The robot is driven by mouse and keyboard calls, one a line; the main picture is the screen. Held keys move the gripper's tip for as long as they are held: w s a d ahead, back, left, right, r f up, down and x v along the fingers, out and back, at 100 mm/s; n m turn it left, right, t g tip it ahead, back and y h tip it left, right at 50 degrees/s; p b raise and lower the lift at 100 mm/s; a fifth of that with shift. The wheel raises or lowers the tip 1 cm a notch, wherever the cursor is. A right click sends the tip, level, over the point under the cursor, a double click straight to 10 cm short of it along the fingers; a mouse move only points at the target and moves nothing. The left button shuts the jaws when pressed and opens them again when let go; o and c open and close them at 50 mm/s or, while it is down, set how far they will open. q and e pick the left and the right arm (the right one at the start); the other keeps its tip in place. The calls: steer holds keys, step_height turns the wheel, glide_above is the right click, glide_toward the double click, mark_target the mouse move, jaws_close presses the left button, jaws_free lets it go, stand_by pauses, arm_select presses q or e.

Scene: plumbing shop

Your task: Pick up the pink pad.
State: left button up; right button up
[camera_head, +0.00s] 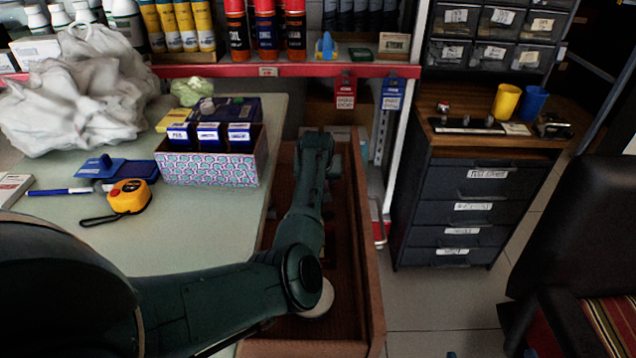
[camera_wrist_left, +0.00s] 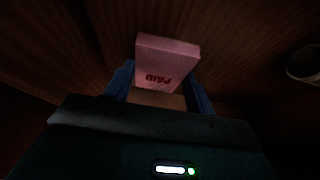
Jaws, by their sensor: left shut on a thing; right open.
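The pink pad (camera_wrist_left: 166,62), a small block with "PAID" in dark letters on its face, is between the blue fingers of my left gripper (camera_wrist_left: 160,84) in the left wrist view. The gripper is shut on it. Dark wood surrounds them. In the head view my left arm comes in from the left and reaches down into a brown wooden drawer (camera_head: 368,250). The arm hides the left gripper and the pad there. Blue fingertips of my right gripper (camera_head: 494,350) just show at the bottom edge, apart and empty, over the floor.
Left of the drawer, the table (camera_head: 215,215) holds a patterned box (camera_head: 210,168), a tape measure (camera_head: 128,196) and a white bag (camera_head: 75,95). A dark drawer cabinet (camera_head: 462,190) stands right. A round pale object (camera_wrist_left: 304,64) lies right of the pad.

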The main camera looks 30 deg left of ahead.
arm_select(q)
steer(key=shift+c, duration=1.4)
steer(key=shift+r, duration=0.15)
